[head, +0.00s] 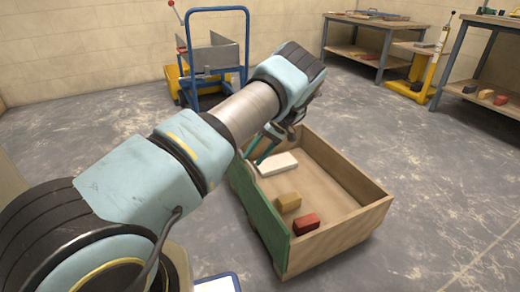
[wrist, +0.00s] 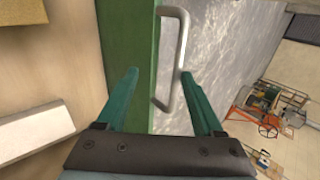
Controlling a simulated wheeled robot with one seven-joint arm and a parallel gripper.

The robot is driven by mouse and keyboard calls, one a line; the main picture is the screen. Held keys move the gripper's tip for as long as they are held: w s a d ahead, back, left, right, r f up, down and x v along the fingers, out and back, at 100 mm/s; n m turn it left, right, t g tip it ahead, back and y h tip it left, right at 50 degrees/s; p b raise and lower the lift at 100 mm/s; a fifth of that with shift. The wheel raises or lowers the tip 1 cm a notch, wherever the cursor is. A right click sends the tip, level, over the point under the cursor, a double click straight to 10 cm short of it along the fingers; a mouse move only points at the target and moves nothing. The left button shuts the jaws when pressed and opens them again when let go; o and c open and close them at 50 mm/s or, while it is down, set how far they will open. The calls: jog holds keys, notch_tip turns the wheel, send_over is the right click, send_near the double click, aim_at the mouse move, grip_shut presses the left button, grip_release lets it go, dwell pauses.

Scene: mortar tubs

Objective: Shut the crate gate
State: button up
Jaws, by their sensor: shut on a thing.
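The wooden crate (head: 345,228) stands on the floor, open at the top. Its green gate (head: 262,215) stands about upright along the crate's left side; I cannot tell whether a small gap is left at its edges. In the wrist view the gate (wrist: 142,45) runs up the middle, with a grey loop handle (wrist: 182,40) on its outer face. My gripper (wrist: 159,74) is shut on the gate at the handle, one finger on the inner side and one against the handle's bar. In the head view my gripper (head: 266,146) is partly hidden by my arm.
Inside the crate lie a white block (head: 278,164), a tan block (head: 288,202) and a red block (head: 306,224). A blue trolley (head: 215,50) stands behind. Workbenches (head: 375,45) line the back right. The floor right of the crate is clear.

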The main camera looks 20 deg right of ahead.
jog(key=s+p+v, duration=0.1)
jog(key=v, duration=0.9)
jog(key=shift+w+d+r, duration=0.15)
jog(key=shift+w+r, duration=0.05)
jog(key=shift+w, duration=0.25)
jog(key=w+a+r+h, duration=0.1)
jog(key=a+r+h, duration=0.25)
jog(key=a, duration=0.65)
jog(key=w+a+r+h, duration=0.2)
jog(key=a+r, duration=0.3)
jog(key=a, duration=0.5)
jog(key=s+a+r+m+t+h, duration=0.1)
jog(key=s+a+r+h, duration=0.15)
jog(key=s+a, duration=0.65)
jog(key=s+a+r+m+t+h, duration=0.1)
jog(key=s+a+r+t, duration=0.15)
jog(key=s+a, duration=0.7)
jog(key=w+d+p+v, duration=0.1)
jog(key=d+p+v, duration=0.1)
jog(key=p+v, duration=1.4)
jog(key=w+d+p+v, duration=0.1)
jog(key=d+p+v, duration=0.2)
jog(key=p+v, duration=1.4)
jog(key=shift+w+r+m+g+p, duration=0.15)
jog(key=shift+r+m+g+p, duration=0.2)
jog(key=shift+r, duration=0.4)
